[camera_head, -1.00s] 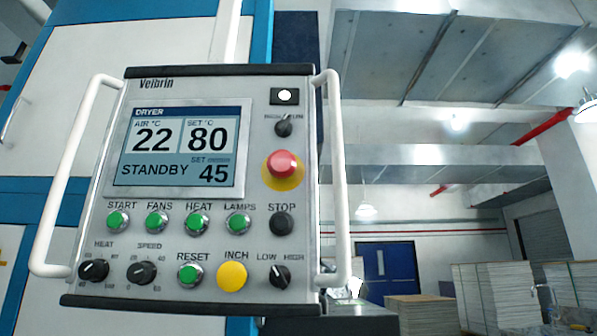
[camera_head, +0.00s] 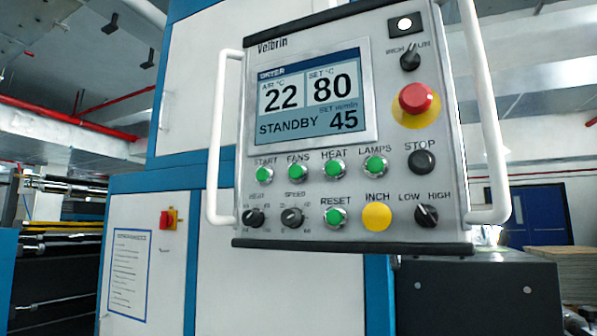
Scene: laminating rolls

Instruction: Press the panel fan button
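The grey control panel (camera_head: 392,160) hangs in the centre right of the head view, slightly tilted in the picture. Its green FANS button (camera_head: 299,169) is second from the left in the upper button row, between the START button (camera_head: 264,174) and the HEAT button (camera_head: 335,167). The panel screen (camera_head: 312,102) reads DRYER, air 22, set 80, STANDBY, 45. Nothing covers the buttons. Neither of my grippers is in view.
White tubular handles stand out at the panel's left (camera_head: 222,140) and right (camera_head: 484,110) sides. A red emergency stop (camera_head: 415,98) and a yellow INCH button (camera_head: 377,216) are also on the panel. A blue and white machine cabinet (camera_head: 185,215) stands behind it. A dark box (camera_head: 478,295) is at lower right.

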